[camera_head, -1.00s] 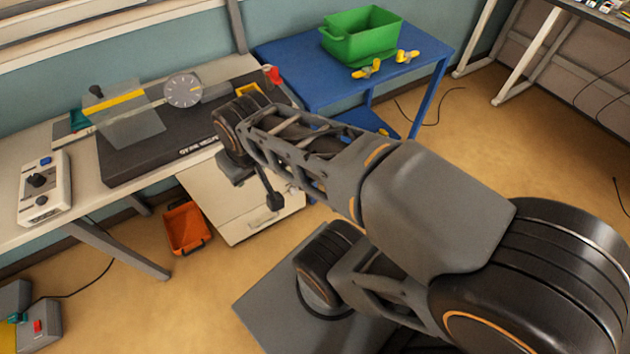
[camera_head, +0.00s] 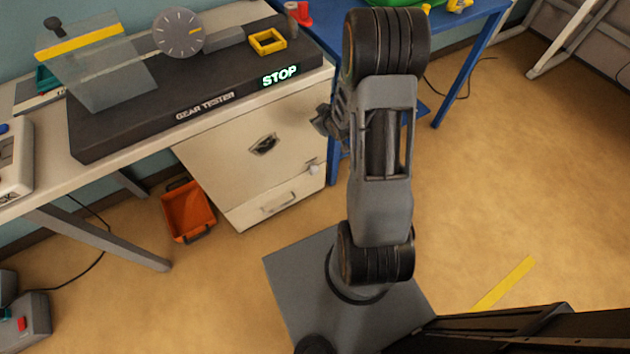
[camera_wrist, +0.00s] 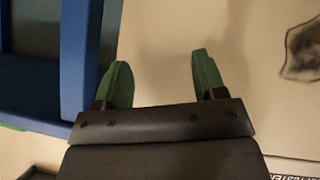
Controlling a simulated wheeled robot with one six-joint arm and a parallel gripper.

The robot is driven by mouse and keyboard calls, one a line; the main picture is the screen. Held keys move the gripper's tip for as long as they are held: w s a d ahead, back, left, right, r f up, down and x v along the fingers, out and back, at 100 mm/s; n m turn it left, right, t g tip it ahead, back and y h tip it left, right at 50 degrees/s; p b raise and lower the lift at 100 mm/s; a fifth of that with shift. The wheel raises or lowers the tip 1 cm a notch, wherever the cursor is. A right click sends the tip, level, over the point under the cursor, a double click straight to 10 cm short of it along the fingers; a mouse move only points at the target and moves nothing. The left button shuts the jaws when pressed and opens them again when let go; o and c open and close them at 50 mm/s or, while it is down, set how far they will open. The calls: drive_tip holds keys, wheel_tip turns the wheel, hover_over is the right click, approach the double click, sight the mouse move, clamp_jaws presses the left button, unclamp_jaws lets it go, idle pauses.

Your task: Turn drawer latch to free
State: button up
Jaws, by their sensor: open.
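The white drawer cabinet (camera_head: 225,165) stands under the bench. A dark diamond-shaped fitting (camera_head: 263,145) sits on its upper front, and a small pale round knob (camera_head: 313,168) sits at the right of the lower drawer, beside the drawer handle (camera_head: 278,203). I cannot tell for certain which one is the latch. My gripper (camera_head: 322,121) is partly hidden by my arm, near the cabinet's right edge. In the wrist view my gripper (camera_wrist: 163,78) is open and empty, its green fingertips apart. The dark fitting (camera_wrist: 303,52) shows at the right there, apart from the fingers.
The gear tester (camera_head: 190,85) with a lit STOP sign lies on the bench above the cabinet. A blue table (camera_head: 325,35) stands close on the right. An orange bin (camera_head: 188,210) is on the floor left of the cabinet. The floor at right is mostly clear.

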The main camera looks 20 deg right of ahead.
wheel_tip(320, 180, down, 20)
drive_tip(key=s+t+y+b, duration=0.2)
drive_tip(key=s+t+b, duration=0.1)
drive_tip(key=b, duration=0.4)
drive_tip(key=m+t+b, duration=0.2)
drive_tip(key=t+b, duration=0.3)
drive_tip(key=b, duration=0.1)
approach(316, 173)
drive_tip(key=shift+h, duration=0.3)
drive_tip(key=w+b, duration=0.1)
drive_tip(key=w, duration=0.4)
drive_tip(key=w+b, duration=0.2)
drive_tip(key=w, duration=0.4)
drive_tip(key=shift+a+r+b, duration=0.15)
drive_tip(key=shift+a+b, duration=0.1)
drive_tip(key=shift+b, duration=0.05)
drive_tip(key=shift+c, duration=0.2)
drive_tip(key=c, duration=0.9)
drive_tip(key=shift+o, duration=0.2)
